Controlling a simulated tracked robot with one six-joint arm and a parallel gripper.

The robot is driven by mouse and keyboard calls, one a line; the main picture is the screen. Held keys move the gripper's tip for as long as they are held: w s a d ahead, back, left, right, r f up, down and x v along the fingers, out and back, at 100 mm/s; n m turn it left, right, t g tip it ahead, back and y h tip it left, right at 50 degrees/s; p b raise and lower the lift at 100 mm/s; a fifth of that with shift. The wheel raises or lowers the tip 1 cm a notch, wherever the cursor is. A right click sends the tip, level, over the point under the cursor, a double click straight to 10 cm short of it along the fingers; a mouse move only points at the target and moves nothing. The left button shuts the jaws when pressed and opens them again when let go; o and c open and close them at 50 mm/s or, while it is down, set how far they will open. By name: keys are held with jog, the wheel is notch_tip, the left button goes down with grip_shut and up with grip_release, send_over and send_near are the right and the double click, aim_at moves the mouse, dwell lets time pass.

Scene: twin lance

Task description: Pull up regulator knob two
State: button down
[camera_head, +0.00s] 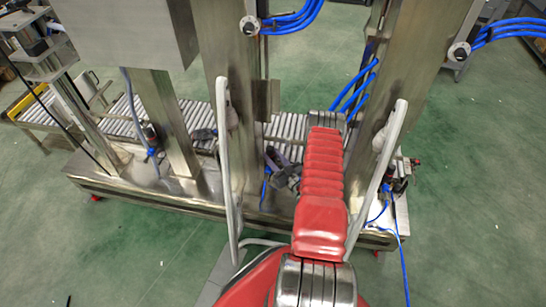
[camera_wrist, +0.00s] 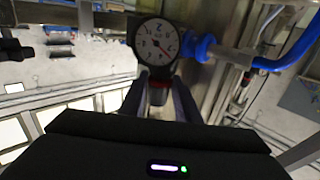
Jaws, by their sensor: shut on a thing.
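A round gauge (camera_wrist: 156,44) with a white face, a red needle and what looks like a blue 2 at its top is ahead in the wrist view. Just below it in the picture is the dark regulator knob (camera_wrist: 158,94) with a red band. My gripper (camera_wrist: 158,76) has one finger on each side of the knob and is shut on it. The fingers partly cover the knob's sides, so its exact height is hard to tell. In the head view my red arm reaches toward the machine and hides my gripper and the knob.
A blue hose and fitting (camera_wrist: 204,48) sit right of the gauge. In the head view, steel posts (camera_head: 228,100) stand on a frame before a roller conveyor (camera_head: 120,115). Blue hoses (camera_head: 404,265) hang at the right. Green floor (camera_head: 470,200) is clear there.

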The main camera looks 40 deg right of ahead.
jog(key=shift+r, duration=0.45)
jog(key=c, duration=1.3)
grip_release()
jog(key=shift+s, duration=0.1)
jog(key=s+a, duration=0.1)
jog(key=s, duration=1.2)
jog(key=shift+s+a, duration=0.25)
jog(key=shift+a, duration=0.15)
jog(key=shift+f, duration=0.1)
